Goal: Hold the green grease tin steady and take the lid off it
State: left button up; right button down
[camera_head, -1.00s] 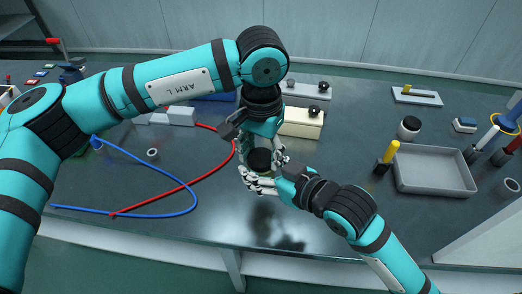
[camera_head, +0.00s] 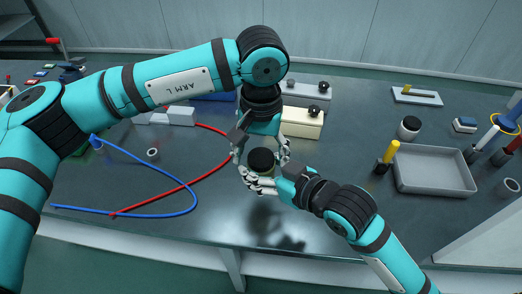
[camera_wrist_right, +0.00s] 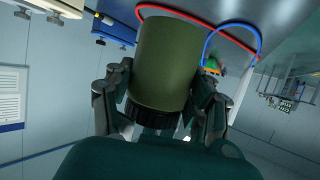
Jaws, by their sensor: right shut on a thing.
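The green grease tin (camera_head: 264,174) is small in the head view, with its black lid (camera_head: 261,160) facing up on top. The right wrist view shows its olive-green body (camera_wrist_right: 163,62) large, with the dark ribbed lid (camera_wrist_right: 158,112) at its lower end. My right gripper (camera_head: 259,181) is shut on the tin's body, with fingers (camera_wrist_right: 160,95) on both sides. My left gripper (camera_head: 261,153) points down from above, its fingers spread open on either side of the lid. Whether they touch it cannot be told.
A grey tray (camera_head: 435,188) and a yellow-handled tool (camera_head: 388,155) stand to the right. A cream block (camera_head: 301,124) with a black knob is behind the grippers. A red hose (camera_head: 190,181) and a blue hose (camera_head: 150,164) lie on the left. The front middle of the bench is clear.

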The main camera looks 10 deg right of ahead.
pick_arm(q)
jog(key=shift+r, duration=0.1)
notch_tip(320, 180, up, 4)
jog(key=shift+r, duration=0.15)
jog(key=shift+c, duration=0.3)
notch_tip(320, 180, up, 3)
jog(key=m, duration=0.3)
jog(key=shift+r, duration=0.1)
notch_tip(320, 180, down, 8)
jog(key=shift+r, duration=0.15)
jog(key=shift+c, duration=0.2)
jog(key=c, duration=1.2)
jog(key=n, duration=0.6)
